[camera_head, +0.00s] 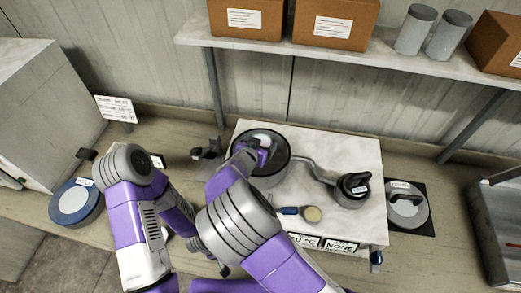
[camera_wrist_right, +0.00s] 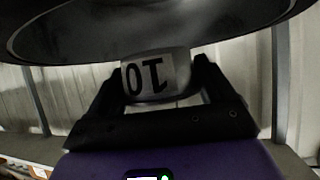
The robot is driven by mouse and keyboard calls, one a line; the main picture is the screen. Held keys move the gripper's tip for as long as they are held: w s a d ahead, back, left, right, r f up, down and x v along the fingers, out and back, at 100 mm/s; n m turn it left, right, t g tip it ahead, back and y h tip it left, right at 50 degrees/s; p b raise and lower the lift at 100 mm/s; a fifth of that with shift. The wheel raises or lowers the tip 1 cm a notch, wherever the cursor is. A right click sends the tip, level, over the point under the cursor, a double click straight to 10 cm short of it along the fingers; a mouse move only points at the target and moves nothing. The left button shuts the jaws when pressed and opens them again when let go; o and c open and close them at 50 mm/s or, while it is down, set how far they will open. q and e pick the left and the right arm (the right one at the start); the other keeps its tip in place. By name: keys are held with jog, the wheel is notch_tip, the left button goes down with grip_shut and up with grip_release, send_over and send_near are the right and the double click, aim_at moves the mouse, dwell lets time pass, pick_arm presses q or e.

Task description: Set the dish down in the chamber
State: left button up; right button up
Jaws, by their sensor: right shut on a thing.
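My right gripper (camera_head: 262,150) is over the round dark chamber (camera_head: 284,172) on the pale bench top. It is shut on a small pale dish (camera_head: 263,138). In the right wrist view the dish (camera_wrist_right: 155,77) sits between the two fingers, with an upside-down "10" label. The chamber's dark curved rim (camera_wrist_right: 60,52) fills the top of that view. Whether the dish touches the chamber floor cannot be told.
A hose runs from the chamber to a black-topped device (camera_head: 352,188). A blue-handled tool (camera_head: 290,211) lies in front. A grey lid with a handle (camera_head: 405,207) is on a dark mat at right; a blue-rimmed disc (camera_head: 76,203) is at left. A shelf (camera_head: 290,47) with boxes hangs behind.

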pick_arm(q)
jog(key=shift+f, duration=0.35)
pick_arm(e)
jog(key=shift+a+f, duration=0.1)
jog(key=shift+f, duration=1.1)
jog(key=shift+f, duration=0.1)
pick_arm(q)
jog(key=shift+f+b, duration=0.2)
jog(key=shift+b, duration=0.25)
pick_arm(e)
jog(key=shift+f, duration=0.5)
jog(key=o, duration=1)
jog(key=shift+r, duration=0.1)
pick_arm(q)
jog(key=shift+r, duration=0.2)
pick_arm(e)
jog(key=shift+r, duration=0.35)
pick_arm(q)
jog(key=shift+r+p, duration=0.65)
jog(key=shift+p, duration=0.25)
pick_arm(e)
jog(key=v, duration=1.2)
jog(key=shift+r, duration=0.2)
